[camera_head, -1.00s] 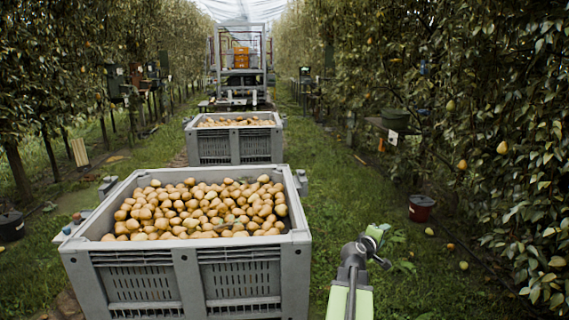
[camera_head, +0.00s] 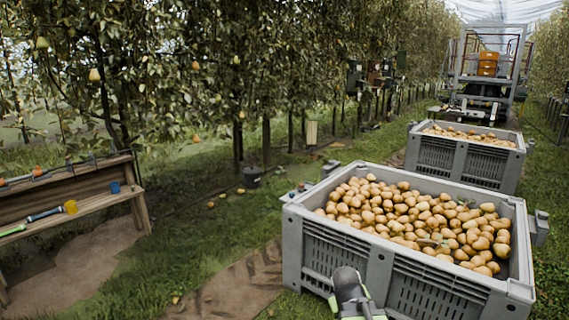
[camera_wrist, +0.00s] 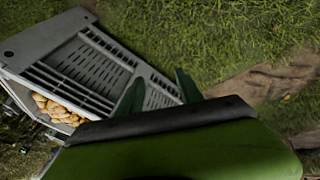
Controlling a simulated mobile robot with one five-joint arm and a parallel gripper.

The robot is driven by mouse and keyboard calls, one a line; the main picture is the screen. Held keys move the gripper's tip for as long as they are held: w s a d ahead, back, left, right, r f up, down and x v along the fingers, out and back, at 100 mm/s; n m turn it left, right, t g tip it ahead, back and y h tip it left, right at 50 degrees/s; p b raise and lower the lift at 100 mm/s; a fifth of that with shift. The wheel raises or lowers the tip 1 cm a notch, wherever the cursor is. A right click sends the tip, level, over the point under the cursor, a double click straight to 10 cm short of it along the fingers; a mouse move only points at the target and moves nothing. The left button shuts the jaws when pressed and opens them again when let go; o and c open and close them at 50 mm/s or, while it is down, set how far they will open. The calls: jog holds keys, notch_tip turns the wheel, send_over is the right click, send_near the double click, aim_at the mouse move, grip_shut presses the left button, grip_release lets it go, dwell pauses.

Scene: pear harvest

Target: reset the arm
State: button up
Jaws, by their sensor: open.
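My arm (camera_head: 352,295) shows at the bottom of the head view, in front of the near grey crate; its gripper end is not clear there. In the wrist view my gripper (camera_wrist: 158,92) has two dark green fingers standing apart with nothing between them. The near grey crate (camera_head: 330,250), full of pears (camera_head: 410,215), is also in the wrist view (camera_wrist: 85,62), tilted at the left behind the fingers. I cannot tell the exact gap between the fingers and the crate.
A second pear-filled crate (camera_head: 437,155) and a metal-framed machine (camera_head: 490,75) stand behind. A wooden bench (camera_head: 90,190) with tools is at the left. Pear trees (camera_head: 240,60) line the row. Grass and a dirt path (camera_head: 235,290) lie open left of the crate.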

jog(key=s+a+f+m+g+y+p, duration=0.1)
jog(key=s+a+m+g+y, duration=0.2)
jog(key=s+a, duration=0.45)
notch_tip(320, 180, up, 21)
jog(key=s+d+g+p, duration=0.1)
jog(key=p, duration=2)
jog(key=shift+s+d+f+n, duration=0.15)
jog(key=shift+d+n, duration=0.1)
jog(key=shift+n, duration=0.05)
jog(key=shift+c, duration=0.7)
